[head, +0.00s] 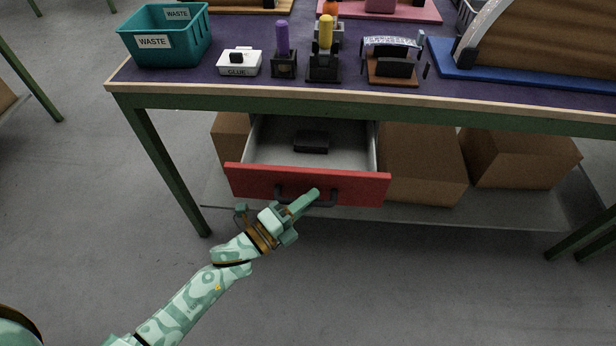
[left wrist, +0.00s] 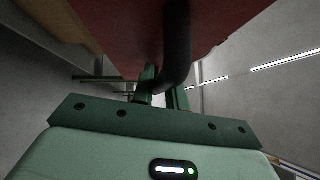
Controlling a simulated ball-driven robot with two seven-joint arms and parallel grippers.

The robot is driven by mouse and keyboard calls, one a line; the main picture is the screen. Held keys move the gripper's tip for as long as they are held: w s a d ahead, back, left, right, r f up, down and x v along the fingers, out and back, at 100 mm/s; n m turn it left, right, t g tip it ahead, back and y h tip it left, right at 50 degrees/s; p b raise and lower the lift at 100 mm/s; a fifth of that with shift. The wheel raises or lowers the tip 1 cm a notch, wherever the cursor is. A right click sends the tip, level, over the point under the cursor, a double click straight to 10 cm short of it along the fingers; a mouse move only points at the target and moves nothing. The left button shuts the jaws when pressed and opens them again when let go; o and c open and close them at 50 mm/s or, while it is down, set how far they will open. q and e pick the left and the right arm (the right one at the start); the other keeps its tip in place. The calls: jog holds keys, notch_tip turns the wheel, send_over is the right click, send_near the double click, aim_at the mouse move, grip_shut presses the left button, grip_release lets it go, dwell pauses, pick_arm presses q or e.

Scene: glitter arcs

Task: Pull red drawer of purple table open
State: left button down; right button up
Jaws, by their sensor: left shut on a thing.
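The purple table (head: 240,92) stands ahead with a red drawer (head: 255,182) under its top. The drawer is out from under the table edge, and its grey inside shows with a small black object (head: 311,141) in it. The drawer's dark handle (head: 327,198) is on its red front. My left gripper (head: 307,200) is at this handle, shut on it. In the left wrist view the dark curved handle (left wrist: 177,50) runs down between the fingers (left wrist: 160,95), in front of the red drawer face (left wrist: 120,35). My right gripper is in neither view.
On the table top are a teal waste bin (head: 185,48), a white glue box (head: 239,62), purple and yellow stick tools, and a blue board (head: 470,75). Brown boxes (head: 425,165) sit on the lower shelf (head: 480,212). Green table legs (head: 165,165) stand at the sides. The floor in front is clear.

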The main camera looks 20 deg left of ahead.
pick_arm(q)
jog(key=shift+s+d+p, duration=0.15)
jog(key=shift+s+d, duration=0.1)
jog(key=shift+s, duration=0.6)
jog(key=shift+s+d+p, duration=0.1)
jog(key=shift+s+d, duration=0.1)
jog(key=shift+s, duration=0.65)
jog(key=shift+s+d+p, duration=0.15)
jog(key=shift+s+d, duration=0.1)
jog(key=shift+s, duration=0.6)
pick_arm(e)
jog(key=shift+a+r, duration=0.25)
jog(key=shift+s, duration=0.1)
pick_arm(q)
jog(key=c, duration=1.7)
grip_release()
jog(key=shift+f, duration=0.1)
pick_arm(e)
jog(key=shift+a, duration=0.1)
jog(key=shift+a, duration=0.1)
pick_arm(q)
jog(key=shift+a, duration=0.1)
